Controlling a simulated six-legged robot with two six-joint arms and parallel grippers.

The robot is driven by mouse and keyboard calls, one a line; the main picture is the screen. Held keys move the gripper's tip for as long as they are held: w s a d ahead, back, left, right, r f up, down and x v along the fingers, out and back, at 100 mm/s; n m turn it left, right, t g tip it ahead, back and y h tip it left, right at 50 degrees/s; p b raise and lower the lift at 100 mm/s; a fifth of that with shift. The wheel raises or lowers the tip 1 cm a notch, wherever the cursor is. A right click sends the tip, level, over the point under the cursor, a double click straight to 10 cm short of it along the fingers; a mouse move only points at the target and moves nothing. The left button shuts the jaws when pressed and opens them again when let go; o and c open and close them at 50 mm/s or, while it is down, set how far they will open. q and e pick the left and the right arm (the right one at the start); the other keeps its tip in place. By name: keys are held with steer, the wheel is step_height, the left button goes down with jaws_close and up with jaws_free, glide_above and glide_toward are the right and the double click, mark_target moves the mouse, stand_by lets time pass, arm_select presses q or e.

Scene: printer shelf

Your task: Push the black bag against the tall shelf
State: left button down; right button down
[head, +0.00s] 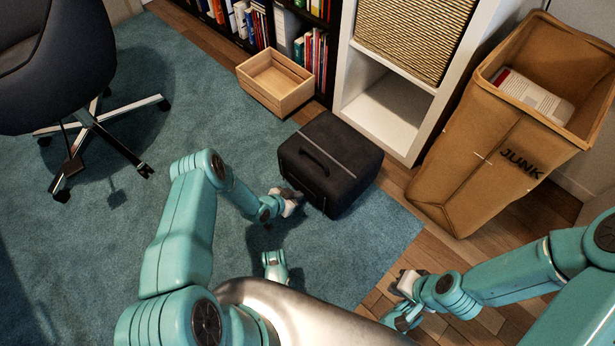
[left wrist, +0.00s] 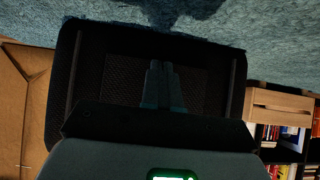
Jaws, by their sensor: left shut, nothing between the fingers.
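The black bag (head: 345,158), a boxy case with a handle, stands at the carpet's edge, just in front of the white shelf (head: 408,146). A narrow gap seems to lie between them at floor level. My left gripper (head: 292,196) is shut and empty at the bag's near left side; I cannot tell whether it touches. In the left wrist view, the shut fingers (left wrist: 162,85) lie over the bag's dark mesh side (left wrist: 110,70). My right gripper (head: 405,282) is low at the right, clear of the bag; its jaw opening is unclear.
An open wooden box (head: 275,82) stands behind the bag, by the dark bookcase (head: 330,45). A brown junk bin (head: 495,155) stands right of the white shelf. An office chair (head: 85,120) is at the left. Teal carpet (head: 215,110) is free between chair and bag.

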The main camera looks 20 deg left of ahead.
arm_select(q)
steer(key=shift+w+d+f+b, duration=0.1)
steer(key=shift+w+d+b, duration=0.2)
steer(key=shift+w, duration=0.2)
steer(key=shift+w+d+b, duration=0.15)
steer(key=shift+w+b, duration=0.1)
steer(key=shift+w, duration=0.2)
steer(key=shift+w+d, duration=0.1)
steer(key=shift+w, duration=0.15)
steer(key=shift+w+d, duration=0.3)
steer(key=shift+w, duration=0.5)
